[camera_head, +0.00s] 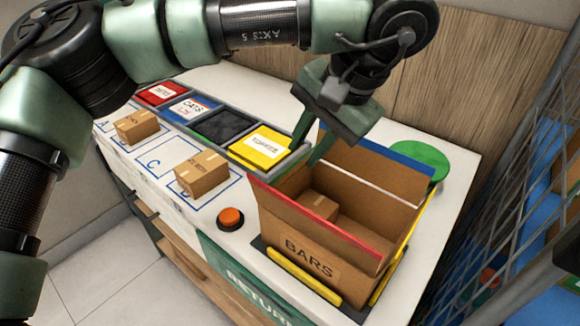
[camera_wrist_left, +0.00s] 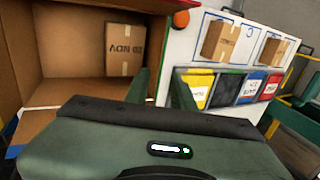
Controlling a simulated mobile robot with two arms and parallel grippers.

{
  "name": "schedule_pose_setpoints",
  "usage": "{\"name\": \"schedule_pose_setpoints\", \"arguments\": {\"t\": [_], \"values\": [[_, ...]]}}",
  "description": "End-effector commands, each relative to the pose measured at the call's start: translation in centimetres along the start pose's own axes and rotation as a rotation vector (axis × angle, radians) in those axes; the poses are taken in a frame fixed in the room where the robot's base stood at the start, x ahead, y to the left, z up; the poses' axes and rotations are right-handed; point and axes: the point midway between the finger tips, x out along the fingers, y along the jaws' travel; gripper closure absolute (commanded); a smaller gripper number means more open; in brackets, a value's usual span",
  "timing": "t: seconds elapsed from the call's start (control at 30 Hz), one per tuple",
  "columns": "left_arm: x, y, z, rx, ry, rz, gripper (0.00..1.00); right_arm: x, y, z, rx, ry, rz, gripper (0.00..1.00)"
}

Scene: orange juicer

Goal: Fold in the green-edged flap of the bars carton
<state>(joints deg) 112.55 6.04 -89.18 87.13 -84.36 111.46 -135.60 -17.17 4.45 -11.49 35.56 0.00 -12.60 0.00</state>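The open bars carton (camera_head: 312,258) stands on the white counter, with a small brown box (camera_head: 318,207) inside. Its red-edged flap (camera_head: 320,222) is at the front and its blue-edged flap (camera_head: 375,165) stands up at the back. My left gripper (camera_head: 304,156) is above the carton's left side, fingers apart and pointing down. In the left wrist view my gripper's fingers (camera_wrist_left: 163,92) are apart, with a thin green edge between them, seen nearly edge-on. Most of the green-edged flap is hidden. I cannot tell if a finger touches it. My right gripper is not in view.
Left of the carton are an orange button (camera_head: 231,218), a yellow bin (camera_head: 262,147) and two small boxes, one nearer (camera_head: 202,174) and one farther (camera_head: 137,126). A green disc (camera_head: 425,160) lies behind the carton. A wire cage (camera_head: 510,215) stands at right.

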Motion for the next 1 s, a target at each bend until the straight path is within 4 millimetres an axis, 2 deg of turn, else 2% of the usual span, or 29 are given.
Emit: {"name": "schedule_pose_setpoints", "arguments": {"t": [0.2, 0.4, 0.77, 0.83, 0.87, 1.0], "values": [[3.6, -0.1, 0.1, -0.002, -0.003, -0.001, 0.75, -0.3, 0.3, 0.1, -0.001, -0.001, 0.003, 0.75], [6.0, -0.1, 0.1, -0.004, -0.001, 0.0, 0.75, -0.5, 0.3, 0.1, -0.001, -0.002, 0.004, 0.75], [6.6, -0.1, 0.1, -0.005, 0.0, -0.002, 0.75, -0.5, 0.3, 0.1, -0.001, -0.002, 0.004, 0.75], [6.6, -0.1, 0.1, -0.005, 0.0, -0.002, 0.95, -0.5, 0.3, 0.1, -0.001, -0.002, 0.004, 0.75], [6.6, -0.1, 0.0, -0.005, 0.0, -0.002, 1.0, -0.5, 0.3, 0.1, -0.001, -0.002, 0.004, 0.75], [6.6, -0.1, 0.0, -0.005, 0.0, -0.002, 1.0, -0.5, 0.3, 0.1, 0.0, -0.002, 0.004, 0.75]]}}
